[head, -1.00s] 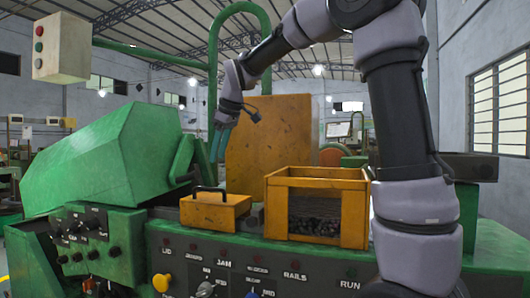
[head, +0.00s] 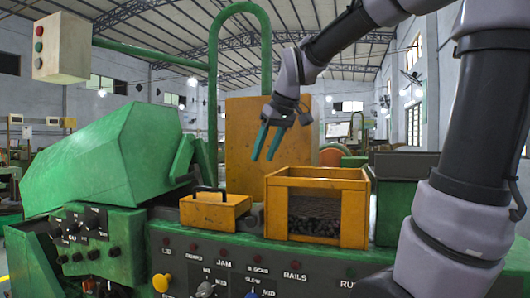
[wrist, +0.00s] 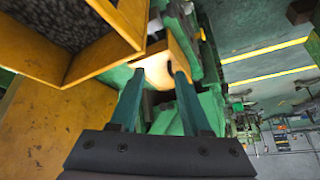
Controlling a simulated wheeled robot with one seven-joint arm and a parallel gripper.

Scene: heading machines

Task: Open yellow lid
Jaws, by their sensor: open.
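A small yellow box (head: 213,213) with a black handle on top sits on the green machine, left of the yellow open-topped bin (head: 318,178). A tall yellow panel (head: 243,140) stands upright behind them. I cannot tell for certain which yellow part is the lid. My gripper (head: 264,157) is open and empty, its fingers pointing down, in front of the panel and above the gap between box and bin. In the wrist view, the small box (wrist: 155,70) shows beyond my open fingers (wrist: 155,78), apart from them.
The bin holds dark small parts (head: 315,215). A control panel (head: 230,265) with knobs and a yellow button (head: 161,282) runs along the front. A green angled hood (head: 100,165) stands left, and a green pipe (head: 212,90) arches behind.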

